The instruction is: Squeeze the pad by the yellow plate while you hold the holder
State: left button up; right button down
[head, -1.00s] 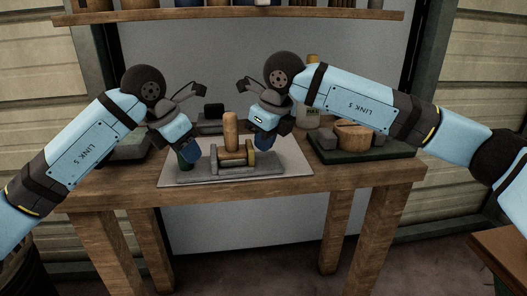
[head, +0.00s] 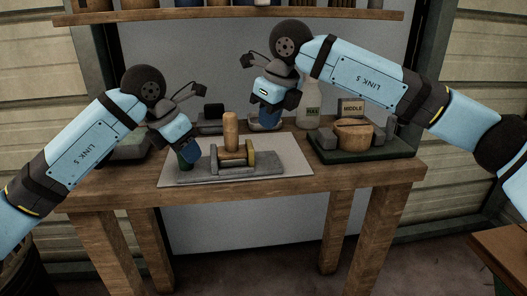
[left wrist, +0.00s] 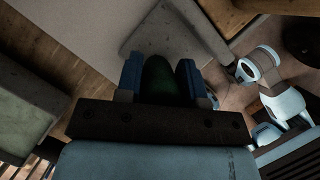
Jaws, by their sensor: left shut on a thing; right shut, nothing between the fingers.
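The holder (head: 262,172) is a long grey base lying on a pale mat. A wooden peg (head: 230,131) stands upright near its middle. The yellow plate (head: 250,159) is at the right end of a short horizontal assembly on the base. I cannot clearly tell the pad apart there. My left gripper (head: 189,156) is shut on a dark green grip (head: 183,161) at the holder's left end; this green grip also shows between the fingers in the left wrist view (left wrist: 158,78). My right gripper (head: 266,120) is shut and empty, raised behind the holder and apart from it.
The pale mat (head: 292,160) lies on the wooden table. A green tray (head: 370,153) with a wooden round piece and grey blocks is at the right. A labelled bottle (head: 311,105) and a sign marked MIDDLE (head: 351,107) stand behind. Another tray (head: 125,151) is at the left.

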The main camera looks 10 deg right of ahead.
dwell(0.3)
pick_arm(q)
jog(key=o, duration=1.2)
jog(key=o, duration=0.7)
jog(key=shift+c, duration=0.2)
jog(key=shift+r, duration=0.15)
jog(key=shift+r+p, duration=1.2)
jog(key=shift+r, duration=0.15)
